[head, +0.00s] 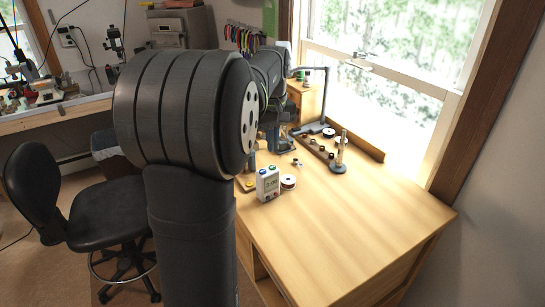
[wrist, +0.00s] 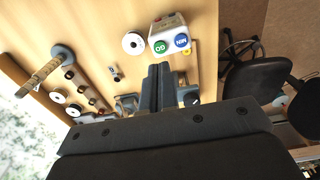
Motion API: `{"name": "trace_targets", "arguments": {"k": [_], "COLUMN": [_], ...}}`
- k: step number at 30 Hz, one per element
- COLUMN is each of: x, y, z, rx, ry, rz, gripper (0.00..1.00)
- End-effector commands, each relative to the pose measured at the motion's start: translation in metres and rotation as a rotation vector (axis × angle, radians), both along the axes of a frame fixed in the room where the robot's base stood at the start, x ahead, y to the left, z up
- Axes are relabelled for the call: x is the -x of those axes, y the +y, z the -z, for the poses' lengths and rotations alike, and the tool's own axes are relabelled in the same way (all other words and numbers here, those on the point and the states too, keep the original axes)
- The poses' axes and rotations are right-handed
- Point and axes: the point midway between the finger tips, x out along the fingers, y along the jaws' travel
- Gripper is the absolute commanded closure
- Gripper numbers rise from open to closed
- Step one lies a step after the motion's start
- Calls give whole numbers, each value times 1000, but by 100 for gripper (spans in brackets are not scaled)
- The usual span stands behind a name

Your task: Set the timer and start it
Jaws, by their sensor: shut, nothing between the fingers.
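The timer (head: 267,183) is a small white box with a screen, standing upright on the wooden desk. It has a green and a blue button on top. In the wrist view the timer (wrist: 166,28) shows its green GO button (wrist: 160,47) and blue MIN button (wrist: 181,41). My gripper (wrist: 158,68) is shut and empty, its fingertips pointing at the timer's top from a little way off. No contact shows. In the head view my arm hides most of the gripper. The screen is too small to read.
A white spool (head: 288,182) lies right beside the timer. A post on a round base (head: 338,166) and a rack of small spools (head: 316,146) stand by the window. The desk's front right (head: 350,225) is clear. A black chair (head: 100,215) is at left.

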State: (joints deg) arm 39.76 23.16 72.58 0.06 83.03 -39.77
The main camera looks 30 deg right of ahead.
Motion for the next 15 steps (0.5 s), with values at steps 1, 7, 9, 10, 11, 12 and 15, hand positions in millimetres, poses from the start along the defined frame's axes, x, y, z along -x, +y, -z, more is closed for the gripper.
{"name": "trace_targets", "arguments": {"k": [1, 7, 9, 10, 11, 12, 15], "x": [-1, 0, 0, 0, 0, 0, 0], "y": [-1, 0, 0, 0, 0, 0, 0], "z": [-14, -55, -64, -67, -70, -73, -77], "rx": [4, 4, 4, 3, 2, 3, 3], "ry": [-4, -4, -4, -3, -3, -3, -3], "rz": [0, 0, 0, 0, 0, 0, 0], "gripper": [100, 100, 100, 100, 100, 100, 100]}}
